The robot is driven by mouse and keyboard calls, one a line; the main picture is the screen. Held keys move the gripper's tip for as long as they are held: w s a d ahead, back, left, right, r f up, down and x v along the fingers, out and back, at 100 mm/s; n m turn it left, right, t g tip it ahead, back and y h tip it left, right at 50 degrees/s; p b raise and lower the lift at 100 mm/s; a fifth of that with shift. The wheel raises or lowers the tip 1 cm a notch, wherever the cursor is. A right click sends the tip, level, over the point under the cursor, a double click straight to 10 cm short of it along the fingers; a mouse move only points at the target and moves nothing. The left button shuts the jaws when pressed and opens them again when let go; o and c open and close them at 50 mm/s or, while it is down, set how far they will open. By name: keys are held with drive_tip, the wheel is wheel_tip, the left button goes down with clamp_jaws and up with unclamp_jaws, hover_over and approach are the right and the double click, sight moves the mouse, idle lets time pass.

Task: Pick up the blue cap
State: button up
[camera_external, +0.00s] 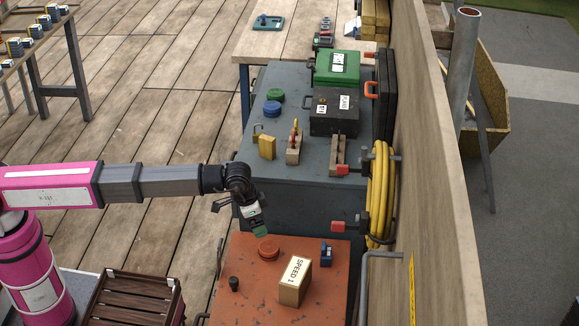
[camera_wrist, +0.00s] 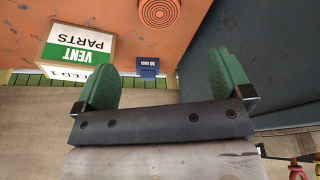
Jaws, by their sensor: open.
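The blue cap (camera_external: 271,110) is a round, ribbed disc lying flat on the dark grey chest (camera_external: 225,206), just in front of a similar green cap (camera_external: 275,95). My gripper (camera_external: 260,231) hangs near the front of the grey chest, by the back edge of the orange chest (camera_external: 250,300), well short of the blue cap. In the wrist view its green fingers (camera_wrist: 165,80) are spread apart with nothing between them. The blue cap does not show in the wrist view.
A red-orange cap (camera_external: 268,250), a cardboard box (camera_external: 295,281) and a small blue item (camera_external: 326,254) stand on the orange chest. A wooden wall (camera_external: 430,180) with yellow hose borders the right.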

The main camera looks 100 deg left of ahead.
sight(327, 251)
drive_tip(key=w+r+n+t, duration=0.2)
drive_tip(key=w+n+t, duration=0.35)
drive_tip(key=n, duration=1.05)
drive_tip(key=w+r+n+t, duration=0.2)
drive_tip(key=w+n+t, duration=0.35)
drive_tip(key=n, duration=1.15)
drive_tip(key=shift+m, duration=0.3)
drive_tip(key=f, duration=1.2)
drive_tip(key=shift+a+f, duration=0.15)
drive_tip(key=shift+a, duration=0.05)
drive_tip(key=x, duration=1.1)
drive_tip(key=shift+f, duration=0.2)
drive_tip(key=shift+s, duration=0.1)
drive_tip(key=c, duration=1)
